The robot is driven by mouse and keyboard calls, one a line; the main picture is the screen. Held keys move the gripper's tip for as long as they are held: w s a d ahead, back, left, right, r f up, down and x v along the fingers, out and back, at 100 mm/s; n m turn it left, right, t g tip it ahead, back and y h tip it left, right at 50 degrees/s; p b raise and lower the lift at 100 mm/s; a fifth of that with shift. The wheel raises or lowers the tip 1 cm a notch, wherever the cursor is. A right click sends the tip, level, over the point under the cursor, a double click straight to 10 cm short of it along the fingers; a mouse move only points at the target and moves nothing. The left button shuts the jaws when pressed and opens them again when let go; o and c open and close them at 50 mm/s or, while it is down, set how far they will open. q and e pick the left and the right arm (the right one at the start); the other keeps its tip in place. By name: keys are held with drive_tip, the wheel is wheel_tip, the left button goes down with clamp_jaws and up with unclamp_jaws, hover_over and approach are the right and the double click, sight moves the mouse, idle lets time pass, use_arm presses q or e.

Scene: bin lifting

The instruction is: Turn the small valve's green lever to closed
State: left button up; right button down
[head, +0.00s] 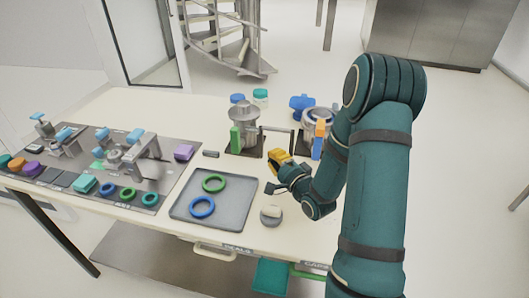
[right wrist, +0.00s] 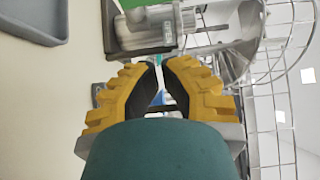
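The small valve (head: 243,131) is a grey metal body on a dark base plate near the table's back edge. Its green lever (head: 235,138) stands upright on the valve's left front side. In the right wrist view, a green part (right wrist: 150,4) shows at the top edge beside grey metal (right wrist: 150,28). My right gripper (head: 276,157) has yellow fingers and is to the right of and in front of the valve, apart from the lever. In the right wrist view its fingertips (right wrist: 160,63) nearly meet, with nothing held between them. My left gripper is not in view.
A second valve (head: 319,116) with an orange and blue lever stands right, partly hidden by my right arm. A grey tray (head: 232,185) holds green and blue rings. A round grey object (head: 271,215) lies in front. A fixture board (head: 60,184) fills the left.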

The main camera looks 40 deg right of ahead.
sight(237, 138)
drive_tip(key=w+a, duration=0.2)
drive_tip(key=w, duration=0.9)
drive_tip(key=shift+w, duration=0.35)
